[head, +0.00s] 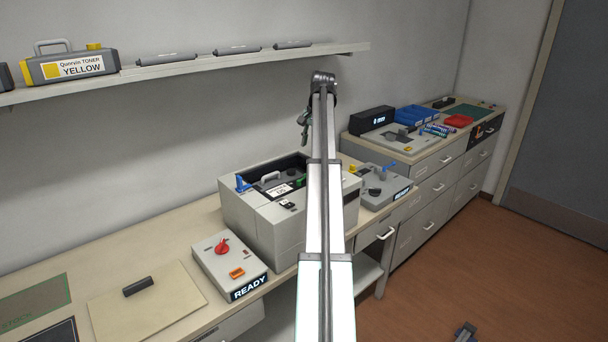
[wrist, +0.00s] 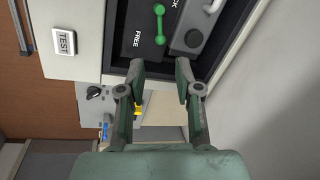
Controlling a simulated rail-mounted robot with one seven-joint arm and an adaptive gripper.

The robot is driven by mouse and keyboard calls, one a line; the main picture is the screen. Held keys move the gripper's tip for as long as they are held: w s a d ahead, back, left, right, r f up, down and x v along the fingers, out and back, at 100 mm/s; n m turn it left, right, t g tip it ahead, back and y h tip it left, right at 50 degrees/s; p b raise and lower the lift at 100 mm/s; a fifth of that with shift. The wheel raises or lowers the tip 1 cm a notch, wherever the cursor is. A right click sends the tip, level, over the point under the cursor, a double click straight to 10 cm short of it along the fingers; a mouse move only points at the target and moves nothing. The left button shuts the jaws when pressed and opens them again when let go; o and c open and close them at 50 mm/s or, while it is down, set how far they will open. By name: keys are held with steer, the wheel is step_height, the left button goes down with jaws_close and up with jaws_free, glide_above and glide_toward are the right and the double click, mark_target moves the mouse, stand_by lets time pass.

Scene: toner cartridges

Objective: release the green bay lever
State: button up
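The green bay lever (wrist: 159,24) shows at the top of the wrist view, on a dark panel with the word FREE beside its lower end and a cut-off word ending in CK above right. It has a round knob at each end. Part of it shows in the head view as a small green piece (head: 299,182) in the open printer bay. My gripper (wrist: 160,68) is open and empty. Its two fingertips point towards the lever, just below it in the picture, apart from it. In the head view my gripper (head: 304,118) is small and partly hidden behind my arm.
The grey printer housing (head: 262,222) surrounds the bay, which holds a grey cartridge with a light handle (wrist: 213,6). A TEST button (wrist: 64,41) is on the housing. A READY box (head: 230,268) and a grey unit with a blue lever (head: 385,166) flank the printer.

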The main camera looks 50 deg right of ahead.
mark_target(303, 179)
steer(key=w+f+p, duration=0.1)
steer(key=f, duration=0.3)
steer(key=w+f+p, duration=0.1)
steer(key=f, duration=0.4)
steer(key=f+p, duration=0.1)
steer(key=f, duration=0.4)
steer(key=shift+w+a+f, duration=0.2)
steer(key=shift+w, duration=0.2)
jaws_close()
